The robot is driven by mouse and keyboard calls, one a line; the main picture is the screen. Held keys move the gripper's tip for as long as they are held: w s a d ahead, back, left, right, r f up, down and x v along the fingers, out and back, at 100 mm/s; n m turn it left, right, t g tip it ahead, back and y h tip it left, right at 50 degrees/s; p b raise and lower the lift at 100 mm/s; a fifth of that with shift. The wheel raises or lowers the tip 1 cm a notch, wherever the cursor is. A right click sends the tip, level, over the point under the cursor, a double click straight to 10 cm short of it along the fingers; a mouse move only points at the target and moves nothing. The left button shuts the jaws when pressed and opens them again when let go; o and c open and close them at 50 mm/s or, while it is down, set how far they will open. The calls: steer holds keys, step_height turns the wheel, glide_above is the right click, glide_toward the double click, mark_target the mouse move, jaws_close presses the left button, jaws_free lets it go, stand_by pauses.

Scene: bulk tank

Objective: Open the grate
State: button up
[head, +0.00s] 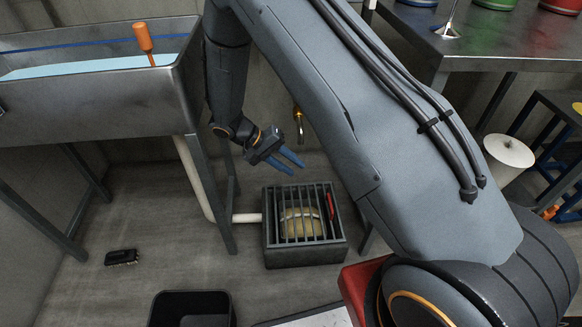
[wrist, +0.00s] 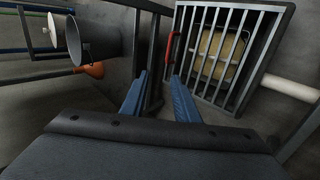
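The grate (head: 297,212) is a set of dark metal bars lying flat over a dark box (head: 305,256) on the floor. A yellowish object (head: 310,222) shows beneath the bars. A red handle (head: 331,206) sits near the grate's right edge. In the wrist view the grate (wrist: 228,72) fills the upper right, with the red handle (wrist: 170,47) at its left edge. My gripper (head: 292,162) hangs above the box's far edge, apart from the grate. Its blue fingers (wrist: 157,78) are spread and empty, pointing towards the handle side of the grate in the wrist view.
A metal tank (head: 100,108) with an orange-handled tool (head: 144,40) stands at the left. A white pipe (head: 193,178) runs down to the box. A black brush (head: 121,257) and a black bin (head: 190,312) are on the floor. A metal table (head: 510,48) stands at the right.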

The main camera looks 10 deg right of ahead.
step_height(320, 180, up, 9)
steer(key=p, duration=0.2)
steer(key=shift+d+r, duration=0.1)
stand_by(0.5)
